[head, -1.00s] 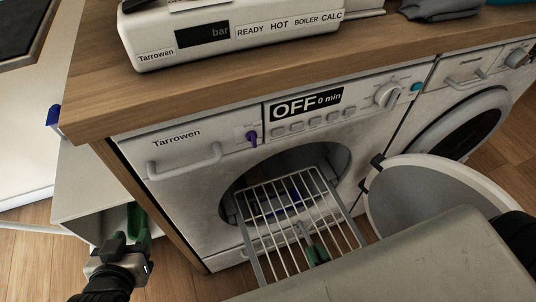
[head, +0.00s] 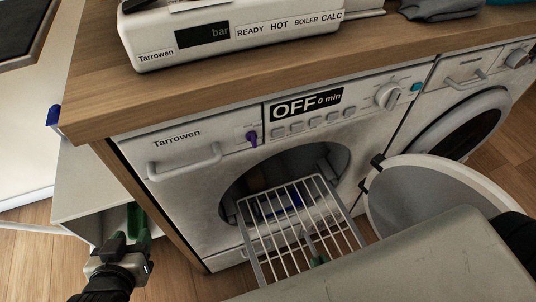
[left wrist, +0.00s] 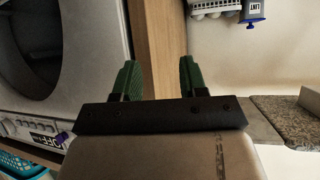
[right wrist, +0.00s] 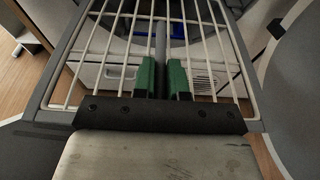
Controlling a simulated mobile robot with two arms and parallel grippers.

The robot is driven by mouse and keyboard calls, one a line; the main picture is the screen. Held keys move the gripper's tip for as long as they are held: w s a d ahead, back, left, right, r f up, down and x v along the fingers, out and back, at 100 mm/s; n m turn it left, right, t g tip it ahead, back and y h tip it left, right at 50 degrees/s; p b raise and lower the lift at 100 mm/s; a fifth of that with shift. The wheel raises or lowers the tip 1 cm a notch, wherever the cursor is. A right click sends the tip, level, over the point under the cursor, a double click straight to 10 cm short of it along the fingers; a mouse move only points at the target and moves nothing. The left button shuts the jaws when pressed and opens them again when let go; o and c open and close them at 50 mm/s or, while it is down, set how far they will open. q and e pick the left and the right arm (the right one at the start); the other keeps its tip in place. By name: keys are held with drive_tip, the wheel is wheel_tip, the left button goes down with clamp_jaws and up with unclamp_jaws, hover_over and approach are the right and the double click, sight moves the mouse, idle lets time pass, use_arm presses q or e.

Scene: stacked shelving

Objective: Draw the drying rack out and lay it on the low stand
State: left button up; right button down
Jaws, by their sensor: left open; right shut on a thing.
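The drying rack (head: 290,222), a white wire grid in a grey frame, sticks out of the round opening of the left washing machine (head: 190,190). Its far end is at the opening. My right gripper (head: 317,258) is shut on a middle bar of the rack, which also fills the right wrist view (right wrist: 205,48). My left gripper (head: 137,222) is open and empty, left of the machine; its green fingers show apart in the left wrist view (left wrist: 158,80). A low pale open-fronted unit (head: 85,190) stands behind it; I cannot tell whether this is the low stand.
The round door (head: 435,200) hangs open to the right of the rack. A wooden counter (head: 220,92) runs above the machines and carries a white appliance (head: 230,40). A second machine (head: 465,85) stands at the right. Wooden floor (head: 200,283) shows at the lower left.

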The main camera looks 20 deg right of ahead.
drive_tip(key=shift+f+v, duration=0.25)
drive_tip(key=shift+v, duration=0.7)
drive_tip(key=shift+f+v, duration=0.2)
drive_tip(key=shift+v, duration=0.75)
drive_tip(key=shift+f+v, duration=0.25)
drive_tip(key=shift+v, duration=0.7)
drive_tip(key=shift+s, duration=0.25)
